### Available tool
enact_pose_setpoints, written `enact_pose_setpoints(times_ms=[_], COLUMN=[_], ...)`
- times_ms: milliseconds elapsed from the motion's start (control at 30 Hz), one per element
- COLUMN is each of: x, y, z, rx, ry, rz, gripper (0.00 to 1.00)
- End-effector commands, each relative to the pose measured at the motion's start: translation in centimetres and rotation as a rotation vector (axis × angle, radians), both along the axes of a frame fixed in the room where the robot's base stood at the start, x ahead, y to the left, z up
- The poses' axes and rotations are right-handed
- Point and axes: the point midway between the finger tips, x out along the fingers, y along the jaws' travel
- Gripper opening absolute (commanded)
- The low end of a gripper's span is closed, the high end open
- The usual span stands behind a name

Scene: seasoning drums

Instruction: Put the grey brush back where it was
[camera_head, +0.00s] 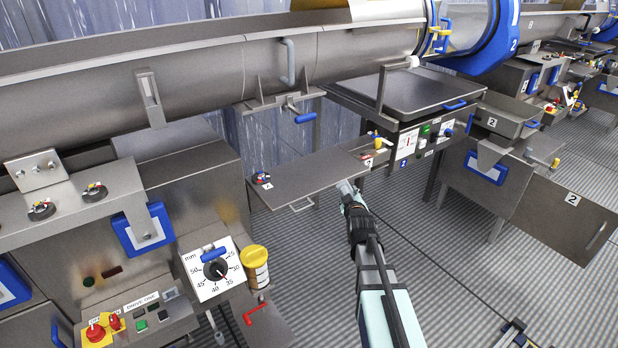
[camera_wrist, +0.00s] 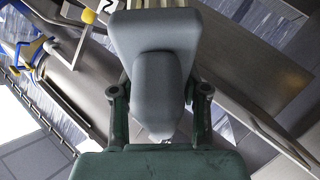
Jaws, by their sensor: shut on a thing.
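My gripper (camera_head: 352,205) is at the end of my arm, in front of the flat metal panel (camera_head: 300,183) in the middle of the head view. In the wrist view, my gripper (camera_wrist: 158,95) has its two dark green fingers on either side of the grey brush (camera_wrist: 155,40) and is shut on it. The brush is a smooth grey block with pale strips, perhaps bristles, at its top edge. In the head view only a small light grey tip shows at the gripper, close to the panel's right front edge. I cannot tell whether it touches the panel.
A large steel drum (camera_head: 190,75) runs across above. A control box (camera_head: 420,140) and a steel tray (camera_head: 425,92) stand behind the gripper. A yellow-lidded jar (camera_head: 255,268) and a dial plate (camera_head: 212,268) are at lower left.

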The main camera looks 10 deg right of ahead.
Motion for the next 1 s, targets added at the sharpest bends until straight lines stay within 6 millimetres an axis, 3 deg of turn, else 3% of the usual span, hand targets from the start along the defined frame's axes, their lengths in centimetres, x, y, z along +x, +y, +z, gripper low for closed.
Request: enact_pose_setpoints(times_ms=[200, 633, 1000], x=[0.9, 0.8, -1.4], y=[-0.2, 0.8, 3.4], z=[0.2, 1.3, 5.1], rx=[0.082, 0.225, 0.332], ry=[0.176, 0.500, 0.803], rz=[-0.004, 0.016, 0.077], gripper=[0.12, 0.12, 0.12])
